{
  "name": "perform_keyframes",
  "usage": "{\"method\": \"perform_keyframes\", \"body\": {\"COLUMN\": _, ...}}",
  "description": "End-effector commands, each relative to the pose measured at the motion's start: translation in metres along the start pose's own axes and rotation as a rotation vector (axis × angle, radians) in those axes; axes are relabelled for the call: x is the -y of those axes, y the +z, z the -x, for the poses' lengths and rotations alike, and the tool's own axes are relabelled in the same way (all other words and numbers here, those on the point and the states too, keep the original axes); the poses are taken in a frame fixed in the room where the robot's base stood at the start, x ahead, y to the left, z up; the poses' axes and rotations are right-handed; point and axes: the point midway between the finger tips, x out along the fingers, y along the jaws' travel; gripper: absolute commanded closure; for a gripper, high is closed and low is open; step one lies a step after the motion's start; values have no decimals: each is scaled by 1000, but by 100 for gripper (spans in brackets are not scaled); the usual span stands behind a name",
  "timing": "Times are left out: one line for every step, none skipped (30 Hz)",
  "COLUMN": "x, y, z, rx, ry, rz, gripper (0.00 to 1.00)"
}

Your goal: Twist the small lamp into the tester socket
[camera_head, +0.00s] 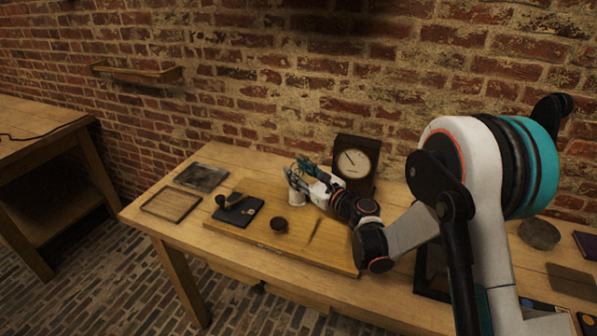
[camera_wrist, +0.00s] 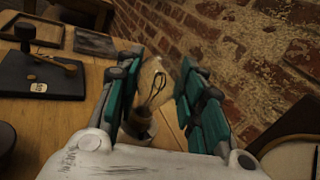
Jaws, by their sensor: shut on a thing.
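My gripper (camera_head: 300,170) reaches over the middle of the workbench; its teal-padded fingers (camera_wrist: 158,85) also show in the wrist view. They are shut on what looks like the small lamp, a clear, pale shape with a dark wire loop (camera_wrist: 156,90) inside. A greyish round part (camera_wrist: 138,122) is below the loop. In the head view the fingers hide the lamp. A pale cylinder (camera_head: 296,197) stands just below them. A flat black board (camera_head: 238,212), probably the tester, lies to the left; it shows in the wrist view (camera_wrist: 45,85) with a small round fitting and a pale label.
A dark round pot (camera_head: 279,224) stands on the wooden board (camera_head: 285,250) in front of the gripper. A dial meter (camera_head: 356,163) stands behind, near the brick wall. An open wooden tray (camera_head: 171,205) and a grey slab (camera_head: 201,177) lie at the left end.

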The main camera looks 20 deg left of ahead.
Motion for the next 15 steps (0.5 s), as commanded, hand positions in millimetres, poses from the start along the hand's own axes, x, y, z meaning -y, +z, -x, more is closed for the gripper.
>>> {"method": "perform_keyframes", "body": {"x": 0, "y": -1, "z": 0, "rx": 0, "ry": 0, "rz": 0, "gripper": 85}}
{"method": "perform_keyframes", "body": {"x": 0, "y": -2, "z": 0, "rx": 0, "ry": 0, "rz": 0, "gripper": 85}}
{"method": "perform_keyframes", "body": {"x": 0, "y": -3, "z": 0, "rx": 0, "ry": 0, "rz": 0, "gripper": 85}}
{"method": "perform_keyframes", "body": {"x": -1, "y": -4, "z": 0, "rx": 0, "ry": 0, "rz": 0, "gripper": 85}}
{"method": "perform_keyframes", "body": {"x": -1, "y": -4, "z": 0, "rx": 0, "ry": 0, "rz": 0, "gripper": 85}}
{"method": "perform_keyframes", "body": {"x": -1, "y": -5, "z": 0, "rx": 0, "ry": 0, "rz": 0, "gripper": 85}}
{"method": "perform_keyframes", "body": {"x": -1, "y": -6, "z": 0, "rx": 0, "ry": 0, "rz": 0, "gripper": 85}}
{"method": "perform_keyframes", "body": {"x": -1, "y": -6, "z": 0, "rx": 0, "ry": 0, "rz": 0, "gripper": 85}}
{"method": "perform_keyframes", "body": {"x": -1, "y": -7, "z": 0, "rx": 0, "ry": 0, "rz": 0, "gripper": 85}}
{"method": "perform_keyframes", "body": {"x": -2, "y": -7, "z": 0, "rx": 0, "ry": 0, "rz": 0, "gripper": 85}}
{"method": "perform_keyframes", "body": {"x": -2, "y": -8, "z": 0, "rx": 0, "ry": 0, "rz": 0, "gripper": 85}}
{"method": "perform_keyframes", "body": {"x": -2, "y": -8, "z": 0, "rx": 0, "ry": 0, "rz": 0, "gripper": 85}}
{"method": "perform_keyframes", "body": {"x": -2, "y": -8, "z": 0, "rx": 0, "ry": 0, "rz": 0, "gripper": 85}}
{"method": "perform_keyframes", "body": {"x": -2, "y": -8, "z": 0, "rx": 0, "ry": 0, "rz": 0, "gripper": 85}}
{"method": "perform_keyframes", "body": {"x": -2, "y": -8, "z": 0, "rx": 0, "ry": 0, "rz": 0, "gripper": 85}}
